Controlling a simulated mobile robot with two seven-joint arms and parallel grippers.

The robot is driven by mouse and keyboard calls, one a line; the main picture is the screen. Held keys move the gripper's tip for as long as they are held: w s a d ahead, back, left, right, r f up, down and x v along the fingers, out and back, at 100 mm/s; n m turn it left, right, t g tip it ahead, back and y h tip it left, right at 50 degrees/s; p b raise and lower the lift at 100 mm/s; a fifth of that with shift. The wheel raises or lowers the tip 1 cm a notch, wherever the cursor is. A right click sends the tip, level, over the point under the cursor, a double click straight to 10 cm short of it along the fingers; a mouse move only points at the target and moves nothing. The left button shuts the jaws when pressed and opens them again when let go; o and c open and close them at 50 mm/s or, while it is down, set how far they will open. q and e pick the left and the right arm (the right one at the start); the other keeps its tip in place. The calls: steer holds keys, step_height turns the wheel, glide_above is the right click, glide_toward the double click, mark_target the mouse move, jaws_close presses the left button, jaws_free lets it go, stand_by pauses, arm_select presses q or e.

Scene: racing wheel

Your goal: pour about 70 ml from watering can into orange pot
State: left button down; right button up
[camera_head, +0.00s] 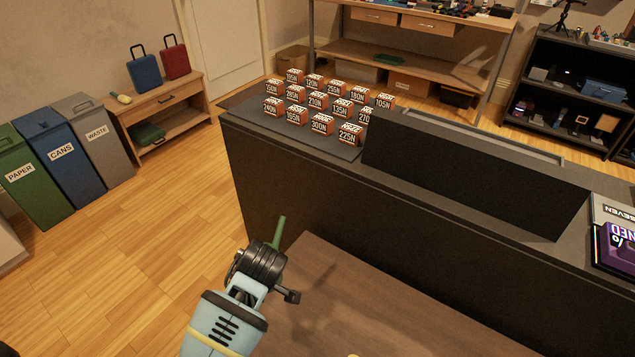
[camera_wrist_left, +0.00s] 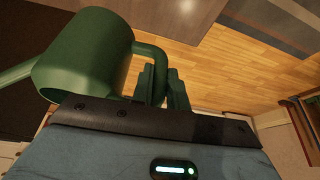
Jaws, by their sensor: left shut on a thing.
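The green watering can (camera_wrist_left: 88,55) fills the upper left of the left wrist view, with its spout running off to the left and its handle to the right. My left gripper (camera_wrist_left: 162,84) is shut on the handle. In the head view only a thin green part of the can (camera_head: 279,232) shows beyond my left wrist, which hides the rest and the fingers. The can is held near the left edge of the brown table (camera_head: 350,300). I cannot tell its tilt or contents. The orange pot and my right gripper are not in view.
A long dark counter (camera_head: 300,190) stands beyond the table, with several labelled boxes (camera_head: 321,123) on top. Paper, cans and waste bins (camera_head: 70,150) stand at the left. The visible tabletop is mostly bare, and wooden floor lies open to the left.

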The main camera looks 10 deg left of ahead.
arm_select(q)
steer(key=w+r+m, duration=0.1)
steer(key=r, duration=0.2)
steer(key=w+d+r+m+t, duration=0.1)
steer(key=w+r, duration=0.1)
steer(key=r, duration=0.1)
steer(key=w+r+m, duration=0.1)
steer(key=w+r, duration=0.1)
steer(key=r, duration=0.1)
steer(key=shift+w+d+r+m+h, duration=0.2)
steer(key=shift+d+r+m+h, duration=0.1)
steer(key=shift+r+h, duration=0.1)
steer(key=s+r+m+t+h, duration=0.2)
steer(key=s+r+m+h, duration=0.1)
steer(key=s+r+m, duration=0.4)
step_height(320, 180, up, 7)
steer(key=d+m, duration=0.1)
steer(key=m, duration=0.2)
steer(key=shift+m+h, duration=0.3)
steer(key=shift+s+d+f, duration=0.1)
steer(key=shift+f, duration=0.05)
